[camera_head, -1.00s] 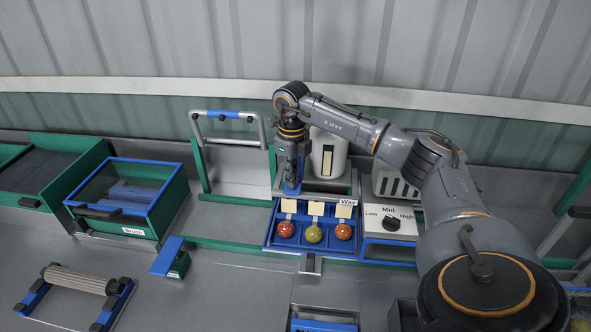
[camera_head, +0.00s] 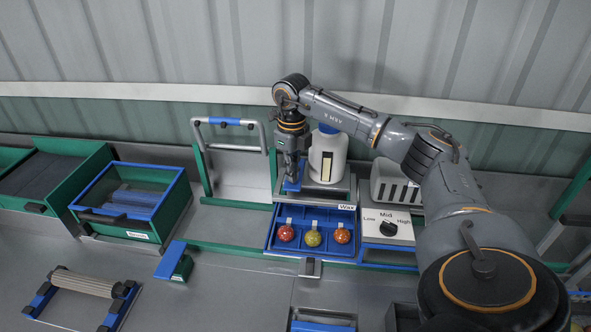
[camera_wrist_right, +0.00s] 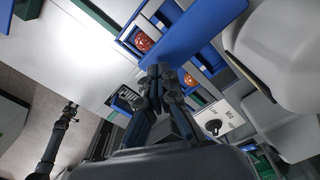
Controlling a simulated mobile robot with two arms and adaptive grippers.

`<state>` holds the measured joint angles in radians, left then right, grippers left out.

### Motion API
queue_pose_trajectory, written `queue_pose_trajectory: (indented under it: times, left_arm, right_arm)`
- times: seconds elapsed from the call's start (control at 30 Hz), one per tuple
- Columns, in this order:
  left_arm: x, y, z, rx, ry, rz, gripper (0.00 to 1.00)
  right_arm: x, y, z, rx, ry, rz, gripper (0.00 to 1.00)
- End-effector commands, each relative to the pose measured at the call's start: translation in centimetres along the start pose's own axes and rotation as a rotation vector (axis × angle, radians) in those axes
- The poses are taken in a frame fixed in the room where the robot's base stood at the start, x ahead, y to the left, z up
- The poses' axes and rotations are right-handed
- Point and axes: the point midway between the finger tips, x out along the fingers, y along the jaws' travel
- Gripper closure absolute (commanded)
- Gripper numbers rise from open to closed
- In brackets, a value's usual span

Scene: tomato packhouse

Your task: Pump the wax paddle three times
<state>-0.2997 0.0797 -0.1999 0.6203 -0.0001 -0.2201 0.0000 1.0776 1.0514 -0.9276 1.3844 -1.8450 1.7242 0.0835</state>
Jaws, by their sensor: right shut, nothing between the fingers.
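The blue wax paddle (camera_head: 291,184) is behind the left part of the blue wax tray (camera_head: 268,240). In the right wrist view it is a broad blue plate (camera_wrist_right: 195,38). My right gripper (camera_head: 291,172) is directly above the paddle in the head view, pointing down. In the right wrist view its fingers (camera_wrist_right: 155,82) are shut and empty at the plate's near edge; I cannot tell whether they touch it. A red (camera_head: 286,233), a yellowish (camera_head: 313,238) and an orange-red tomato (camera_head: 342,235) lie in the tray. My left gripper is not in view.
A white bottle (camera_head: 328,160) stands behind the tray. A dial box (camera_head: 390,222) marked Low, Mid, High is to the right. A green brush box (camera_head: 150,225), a framed blue handle (camera_head: 230,122) and a roller (camera_head: 85,283) are left. The front bench is mostly bare.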

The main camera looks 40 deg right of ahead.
Motion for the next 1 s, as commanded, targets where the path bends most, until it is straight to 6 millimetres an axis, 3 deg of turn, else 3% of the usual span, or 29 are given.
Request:
queue_pose_trajectory:
  times: [0.57, 0.9, 1.0]
  left_arm:
    - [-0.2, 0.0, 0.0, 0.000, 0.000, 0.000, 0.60]
    - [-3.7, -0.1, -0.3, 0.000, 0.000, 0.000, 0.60]
    - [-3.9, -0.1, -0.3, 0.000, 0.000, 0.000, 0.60]
  right_arm:
    - [-0.3, 0.0, 0.0, 0.000, -0.001, 0.000, 1.00]
    - [-4.8, 0.0, 0.0, 0.000, -0.001, 0.000, 1.00]
    - [-5.2, 0.0, 0.0, 0.000, -0.001, 0.000, 1.00]
